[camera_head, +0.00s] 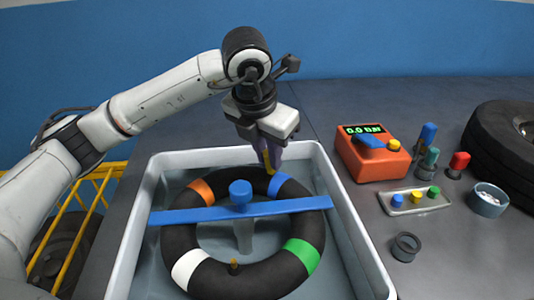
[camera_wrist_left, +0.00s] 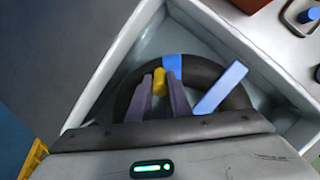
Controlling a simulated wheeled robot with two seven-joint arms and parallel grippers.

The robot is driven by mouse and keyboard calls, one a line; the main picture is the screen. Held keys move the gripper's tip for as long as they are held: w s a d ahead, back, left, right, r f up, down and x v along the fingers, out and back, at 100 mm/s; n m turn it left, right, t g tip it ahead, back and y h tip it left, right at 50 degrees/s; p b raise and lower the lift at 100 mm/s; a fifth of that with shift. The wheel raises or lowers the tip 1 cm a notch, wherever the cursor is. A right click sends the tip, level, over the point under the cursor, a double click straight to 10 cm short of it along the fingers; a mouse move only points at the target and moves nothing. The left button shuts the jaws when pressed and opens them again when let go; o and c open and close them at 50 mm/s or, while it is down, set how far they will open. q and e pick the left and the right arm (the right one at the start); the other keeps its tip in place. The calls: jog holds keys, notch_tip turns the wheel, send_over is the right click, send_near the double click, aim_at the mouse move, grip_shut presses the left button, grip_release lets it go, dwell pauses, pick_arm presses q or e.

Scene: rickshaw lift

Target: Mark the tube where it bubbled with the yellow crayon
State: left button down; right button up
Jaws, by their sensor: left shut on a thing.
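The black tube (camera_head: 180,238) lies in the grey-white basin (camera_head: 342,215) and has orange (camera_head: 201,191), blue (camera_head: 283,186), green (camera_head: 303,256) and white (camera_head: 190,267) bands. My left gripper (camera_head: 270,160) is shut on the yellow crayon (camera_wrist_left: 160,80) and points down over the far side of the tube, beside the blue band. In the left wrist view the crayon shows between the fingers (camera_wrist_left: 160,95), just left of the blue band (camera_wrist_left: 173,66). I cannot tell whether its tip touches the rubber. No bubbles or yellow mark can be made out. My right gripper is out of view.
A blue bar (camera_head: 300,205) with a knob (camera_head: 240,190) crosses the tube. Right of the basin stand an orange pressure box (camera_head: 370,160) reading 0.0, a small tray (camera_head: 415,202) of coloured pieces, a dark ring (camera_head: 405,247), a cup (camera_head: 488,201) and a tyre (camera_head: 500,135).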

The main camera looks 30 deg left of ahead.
pick_arm(q)
jog(key=shift+f, duration=0.1)
jog(key=shift+s+a, duration=0.15)
jog(key=shift+a, duration=0.95)
jog(key=shift+d, duration=0.15)
jog(key=shift+d, duration=1)
jog(key=shift+a+b, duration=0.15)
jog(key=shift+b, duration=0.15)
jog(key=shift+a, duration=1)
jog(key=shift+d, duration=0.25)
jog(key=shift+d, duration=0.35)
